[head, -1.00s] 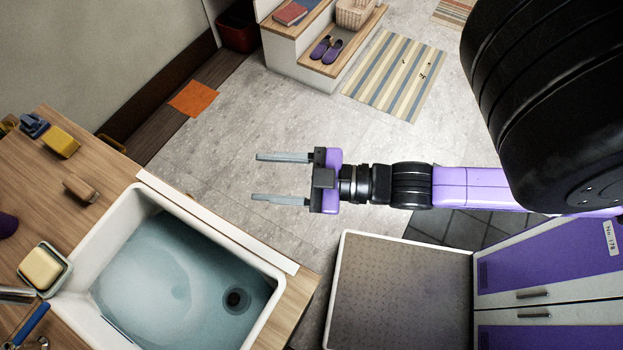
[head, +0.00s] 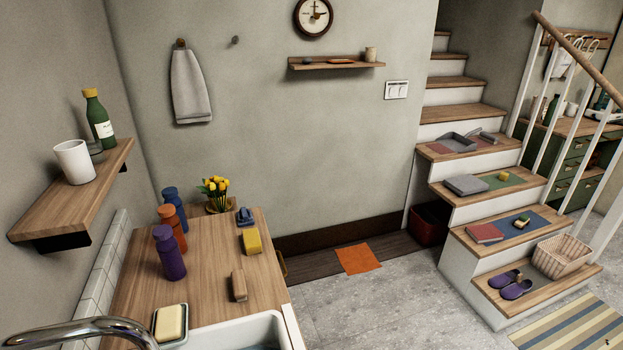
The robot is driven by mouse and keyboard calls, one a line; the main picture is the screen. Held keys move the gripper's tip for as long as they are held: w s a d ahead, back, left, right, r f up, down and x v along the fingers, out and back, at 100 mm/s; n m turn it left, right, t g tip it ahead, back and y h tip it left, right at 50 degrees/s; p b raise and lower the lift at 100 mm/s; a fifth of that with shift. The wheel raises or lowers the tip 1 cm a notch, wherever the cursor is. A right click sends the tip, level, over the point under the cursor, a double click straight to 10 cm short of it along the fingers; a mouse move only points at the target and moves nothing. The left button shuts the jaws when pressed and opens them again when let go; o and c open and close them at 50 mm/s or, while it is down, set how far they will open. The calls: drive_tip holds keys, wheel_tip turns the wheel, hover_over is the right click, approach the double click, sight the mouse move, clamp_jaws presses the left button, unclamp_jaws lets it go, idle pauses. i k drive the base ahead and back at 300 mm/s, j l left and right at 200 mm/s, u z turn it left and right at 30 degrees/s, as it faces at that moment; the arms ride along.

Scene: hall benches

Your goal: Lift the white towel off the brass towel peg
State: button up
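The white towel (head: 190,88) hangs on the back wall, left of centre in the head view. It looks pale grey-white and drapes down from the brass towel peg (head: 181,43), whose round knob shows just above the towel's top. A second, smaller grey peg (head: 235,40) is on the wall to the right, with nothing on it. My gripper is out of the head view now, so its distance from the towel cannot be seen.
A wooden counter (head: 205,260) with bottles (head: 169,252), yellow flowers (head: 214,187) and a sink (head: 250,330) stands below the towel. A shelf (head: 75,195) juts out at left. Stairs (head: 480,200) rise at right. The floor (head: 360,310) between is mostly clear.

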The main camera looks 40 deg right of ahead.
sight(189, 95)
drive_tip(key=l, duration=0.6)
drive_tip(key=k+l+u, duration=0.15)
drive_tip(key=l, duration=0.45)
drive_tip(key=i+l+u, duration=0.2)
drive_tip(key=l, duration=0.35)
drive_tip(key=l+u, duration=0.2)
drive_tip(key=l, duration=0.35)
drive_tip(key=i+l+u, duration=0.2)
drive_tip(key=l, duration=0.4)
drive_tip(key=i+l+u, duration=0.3)
drive_tip(key=i+l, duration=0.15)
drive_tip(key=l, duration=0.15)
drive_tip(key=i+l+u, duration=0.15)
drive_tip(key=l, duration=0.2)
drive_tip(key=i+l+u, duration=0.15)
drive_tip(key=l, duration=0.2)
drive_tip(key=i+l+u, duration=0.1)
drive_tip(key=l, duration=0.25)
drive_tip(key=i+l+u, duration=0.15)
drive_tip(key=l, duration=0.25)
drive_tip(key=i, duration=0.1)
